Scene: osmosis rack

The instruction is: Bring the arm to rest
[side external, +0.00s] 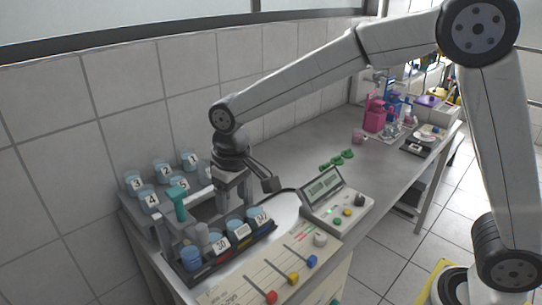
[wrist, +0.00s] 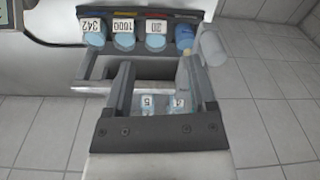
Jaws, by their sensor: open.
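My gripper (side external: 233,188) hangs pointing down over the rack area at the left end of the bench. In the wrist view its two fingers (wrist: 158,75) stand wide apart, with nothing held between them. A dark rack (side external: 228,250) with several blue labelled cups (side external: 235,228) is just in front of the gripper. The cups also show at the top of the wrist view (wrist: 123,38). Numbered blue beakers (side external: 165,170) stand behind the gripper, near the wall. Two of them, apparently 4 and 5, show between the fingers in the wrist view (wrist: 148,104).
A teal-topped tool (side external: 178,203) stands upright close left of the gripper. A slider panel (side external: 270,277) and a display box (side external: 338,205) lie in front. Green pieces (side external: 337,160) and pink bottles (side external: 375,113) are farther along the bench. The tiled wall is close behind.

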